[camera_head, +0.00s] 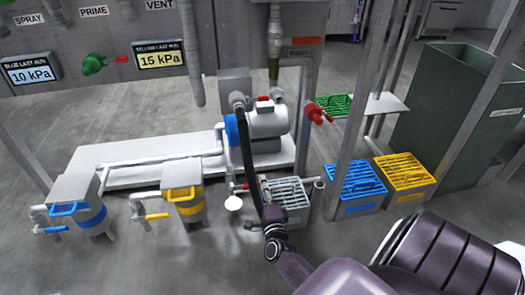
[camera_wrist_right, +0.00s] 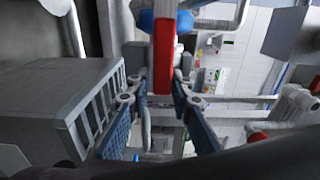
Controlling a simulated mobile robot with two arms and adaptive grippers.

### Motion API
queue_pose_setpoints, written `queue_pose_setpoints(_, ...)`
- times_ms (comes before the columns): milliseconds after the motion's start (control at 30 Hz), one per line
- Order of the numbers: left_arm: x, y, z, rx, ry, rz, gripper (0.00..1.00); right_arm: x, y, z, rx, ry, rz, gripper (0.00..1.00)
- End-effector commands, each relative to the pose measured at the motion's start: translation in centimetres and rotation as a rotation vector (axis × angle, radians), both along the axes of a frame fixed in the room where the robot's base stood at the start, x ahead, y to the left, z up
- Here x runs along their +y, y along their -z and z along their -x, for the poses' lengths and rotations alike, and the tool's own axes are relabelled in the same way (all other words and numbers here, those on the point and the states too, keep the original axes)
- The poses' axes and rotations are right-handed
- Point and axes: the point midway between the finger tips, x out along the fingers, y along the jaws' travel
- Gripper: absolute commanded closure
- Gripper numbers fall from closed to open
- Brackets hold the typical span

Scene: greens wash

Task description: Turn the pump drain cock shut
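The pump (camera_head: 267,120) is a grey-white cylinder with a blue ring, in the middle of the head view. Low in front of it is a pipe with a small red handle (camera_head: 239,187), which looks like the drain cock; a white disc lies below. My right gripper (camera_head: 271,214) comes in from the lower right, beside the handle, its fingers partly hidden by the wrist. In the right wrist view a red lever (camera_wrist_right: 164,55) stands between the parted blue-padded fingers (camera_wrist_right: 162,88). I cannot tell whether either finger touches it. My left gripper is out of view.
A grey grated box (camera_head: 289,193) stands just right of my gripper, with blue (camera_head: 354,187) and yellow (camera_head: 404,176) ones further right. A larger red valve (camera_head: 318,114) sits right of the pump. A dark hose (camera_head: 249,155) hangs close by. Blue-handled and yellow-handled strainers stand left.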

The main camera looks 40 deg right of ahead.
Motion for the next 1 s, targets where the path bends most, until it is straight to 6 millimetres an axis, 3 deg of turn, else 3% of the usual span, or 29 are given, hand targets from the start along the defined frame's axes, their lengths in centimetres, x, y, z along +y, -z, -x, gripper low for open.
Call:
queue_pose_setpoints(100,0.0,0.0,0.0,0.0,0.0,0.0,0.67,0.0,0.0,0.0,0.001,0.0,0.002,0.67)
queue_pose_setpoints(467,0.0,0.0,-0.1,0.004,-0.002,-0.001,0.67,0.1,-0.4,-0.1,-0.001,0.0,0.002,0.67)
queue_pose_setpoints(667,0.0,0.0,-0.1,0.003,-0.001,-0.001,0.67,0.1,-2.6,0.0,-0.004,0.0,0.001,0.67)
queue_pose_setpoints(1000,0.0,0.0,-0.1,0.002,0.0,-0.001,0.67,0.0,-8.0,0.0,-0.004,0.002,0.001,0.67)
